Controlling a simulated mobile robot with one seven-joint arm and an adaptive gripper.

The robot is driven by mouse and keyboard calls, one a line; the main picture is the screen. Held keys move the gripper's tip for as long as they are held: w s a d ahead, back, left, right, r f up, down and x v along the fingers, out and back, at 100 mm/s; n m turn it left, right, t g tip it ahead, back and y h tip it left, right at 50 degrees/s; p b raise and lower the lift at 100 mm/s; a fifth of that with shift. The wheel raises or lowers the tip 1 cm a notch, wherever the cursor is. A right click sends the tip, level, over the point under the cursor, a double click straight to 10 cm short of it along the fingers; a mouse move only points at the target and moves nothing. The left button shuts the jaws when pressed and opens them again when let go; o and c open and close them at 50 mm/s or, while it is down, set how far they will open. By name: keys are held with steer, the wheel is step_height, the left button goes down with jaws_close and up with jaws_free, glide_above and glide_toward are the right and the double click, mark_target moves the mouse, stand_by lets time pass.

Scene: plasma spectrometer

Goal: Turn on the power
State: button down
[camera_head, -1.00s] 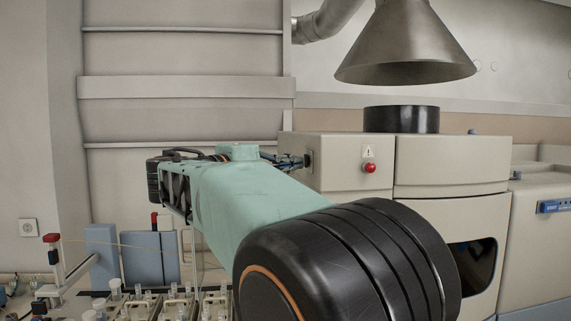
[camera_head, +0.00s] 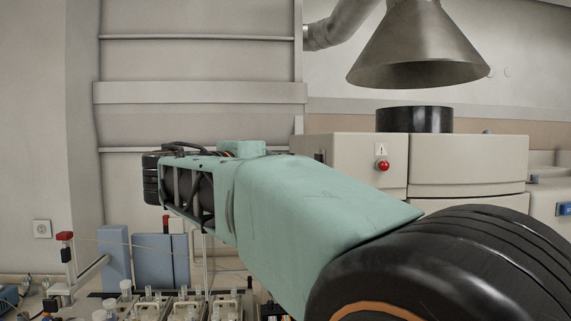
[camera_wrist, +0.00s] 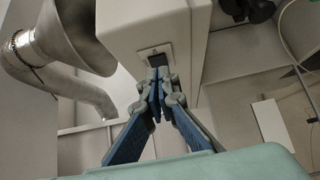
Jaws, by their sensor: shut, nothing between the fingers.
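The beige spectrometer (camera_head: 365,182) stands to the right of my arm in the head view. On its side is a small dark power switch (camera_head: 319,156), partly hidden low down by my arm. In the wrist view the switch (camera_wrist: 155,58) is a dark rocker in a pale frame on the side of the beige housing (camera_wrist: 150,24). My gripper (camera_wrist: 159,77) has blue fingers, shut and empty, with the tips right in front of the lower part of the switch. I cannot tell whether they touch it. My gripper is hidden behind my arm in the head view.
A red button (camera_head: 382,166) sits on the spectrometer's front below a warning label. A metal exhaust hood (camera_head: 418,45) hangs above a black round collar (camera_head: 414,119). Bottles and lab racks (camera_head: 180,305) fill the bench at lower left.

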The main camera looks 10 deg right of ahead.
steer(key=v, duration=0.7)
steer(key=shift+s, duration=0.2)
steer(key=shift+f, duration=0.1)
